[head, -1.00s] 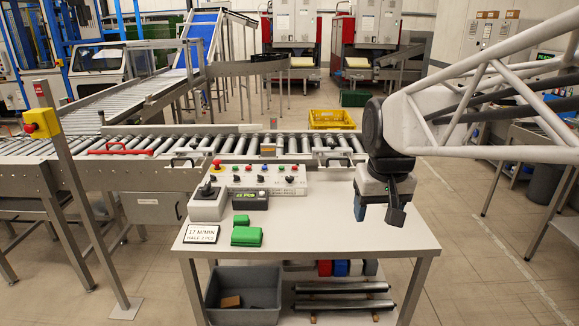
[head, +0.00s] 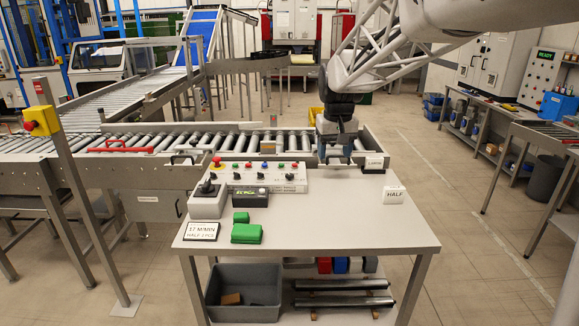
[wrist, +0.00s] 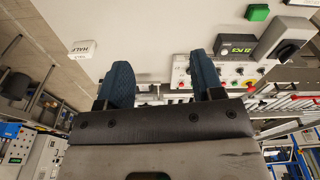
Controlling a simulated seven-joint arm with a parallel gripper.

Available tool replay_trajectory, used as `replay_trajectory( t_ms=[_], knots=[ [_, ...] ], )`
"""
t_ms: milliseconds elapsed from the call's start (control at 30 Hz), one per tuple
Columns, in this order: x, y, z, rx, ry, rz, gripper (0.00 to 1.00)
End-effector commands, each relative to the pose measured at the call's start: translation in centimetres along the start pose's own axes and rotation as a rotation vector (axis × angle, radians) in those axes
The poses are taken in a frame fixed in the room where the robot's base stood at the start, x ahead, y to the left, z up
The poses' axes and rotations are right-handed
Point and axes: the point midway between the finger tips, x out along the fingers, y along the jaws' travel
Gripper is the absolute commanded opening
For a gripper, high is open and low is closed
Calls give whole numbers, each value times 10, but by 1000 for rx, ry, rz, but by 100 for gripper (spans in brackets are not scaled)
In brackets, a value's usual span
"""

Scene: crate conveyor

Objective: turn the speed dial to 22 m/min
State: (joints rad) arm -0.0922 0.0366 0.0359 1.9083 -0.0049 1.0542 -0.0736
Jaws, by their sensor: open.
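A grey box with a large black dial (head: 207,188) stands at the left of the table; it also shows at the upper right of the wrist view (wrist: 287,45). I cannot read its setting or any scale. A control panel (head: 265,186) with coloured buttons and small black knobs stands to its right. No label tells me which knob is the speed dial. My gripper (head: 335,158) is open and empty, beyond the panel's right end near the table's back edge. In the wrist view its two blue fingers (wrist: 160,70) are apart, with bare table and the panel's edge behind.
A small display (head: 249,197) with green text stands before the panel. A sign (head: 201,231) reads 17 M/MIN. Green blocks (head: 246,233) lie beside it. HALF (head: 393,195) and LARGE (head: 374,163) signs stand at right. The roller conveyor (head: 230,140) runs behind. The table's front right is clear.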

Motion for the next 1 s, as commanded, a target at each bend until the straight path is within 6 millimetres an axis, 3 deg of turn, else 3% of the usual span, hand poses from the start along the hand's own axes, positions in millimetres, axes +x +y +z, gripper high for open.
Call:
replay_trajectory(
  t_ms=[567, 1000],
  knots=[
    [54, -19, -135, -64, -43, -9, 61],
    [113, -40, -226, -112, -74, -15, 61]
  ],
)
